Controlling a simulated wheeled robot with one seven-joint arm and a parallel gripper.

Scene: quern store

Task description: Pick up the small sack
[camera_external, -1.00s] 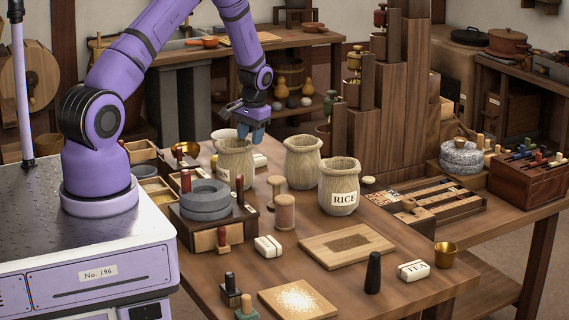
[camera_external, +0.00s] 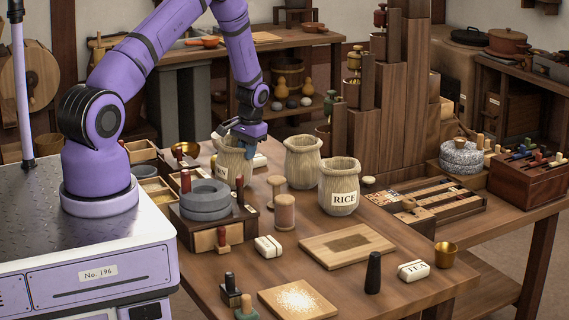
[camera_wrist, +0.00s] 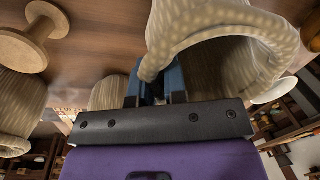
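Three pale woven sacks stand upright on the table: a left sack (camera_external: 234,168), a middle sack (camera_external: 302,160) and a right sack (camera_external: 340,188) labelled RICE. Which one is the small sack is not clear. My gripper (camera_external: 246,152) is at the right side of the left sack's mouth, pointing down. In the wrist view, the blue fingers of my gripper (camera_wrist: 156,78) stand apart, with the sack's thick rim (camera_wrist: 215,28) reaching between them. I see no clear squeeze on the rim. The fingertips are partly hidden.
A stone hand mill (camera_external: 205,200) on a wooden box stands in front of the left sack. Wooden spools (camera_external: 285,212) are close to its right. A tall stepped wooden stand (camera_external: 405,105) is behind the right sack. A board (camera_external: 347,243) lies in front.

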